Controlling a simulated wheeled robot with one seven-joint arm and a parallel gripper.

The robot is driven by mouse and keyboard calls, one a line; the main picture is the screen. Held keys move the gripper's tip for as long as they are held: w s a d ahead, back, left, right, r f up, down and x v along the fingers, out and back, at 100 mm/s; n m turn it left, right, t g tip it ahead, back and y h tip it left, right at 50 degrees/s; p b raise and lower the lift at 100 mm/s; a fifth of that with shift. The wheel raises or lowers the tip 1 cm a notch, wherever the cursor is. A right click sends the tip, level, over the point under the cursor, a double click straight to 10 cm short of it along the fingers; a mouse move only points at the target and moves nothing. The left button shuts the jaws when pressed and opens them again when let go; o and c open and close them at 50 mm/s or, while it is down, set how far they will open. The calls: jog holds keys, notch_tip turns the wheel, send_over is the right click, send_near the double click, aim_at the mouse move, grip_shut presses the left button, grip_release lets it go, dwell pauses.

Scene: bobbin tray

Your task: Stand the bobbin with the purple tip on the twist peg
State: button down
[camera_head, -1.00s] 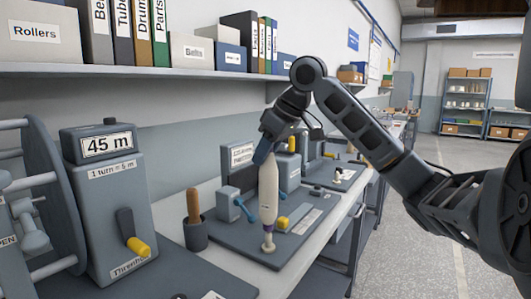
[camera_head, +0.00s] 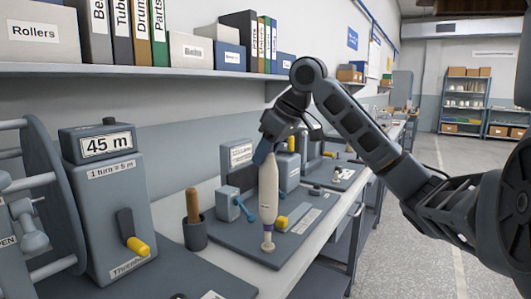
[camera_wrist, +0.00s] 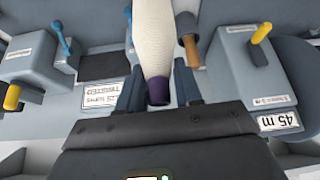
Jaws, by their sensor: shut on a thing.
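My gripper (camera_head: 263,152) is shut on the narrow upper end of a long white bobbin (camera_head: 268,190), which stands close to upright below it. In the wrist view, the bobbin (camera_wrist: 154,40) has a purple tip (camera_wrist: 158,91) between my two fingers (camera_wrist: 157,82), near the palm. In the head view, this upper tip is hidden by my fingers. A purple band (camera_head: 267,226) shows low on the bobbin, and a pale round foot (camera_head: 268,244) is under it on the grey board. I cannot tell whether that foot is the twist peg or whether the bobbin rests on it.
A cup (camera_head: 194,233) with a wooden handle and a 45 m counter (camera_head: 110,146) stand left. A shelf (camera_head: 150,70) runs above.

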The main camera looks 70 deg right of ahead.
aim_at(266, 172)
jog(key=shift+f+b, duration=1.65)
jog(key=shift+f, duration=1)
jog(key=c, duration=0.7)
grip_release()
jog(key=shift+r, duration=0.1)
jog(key=v, duration=0.7)
jog(key=shift+s+r, duration=0.15)
jog(key=shift+r, duration=0.2)
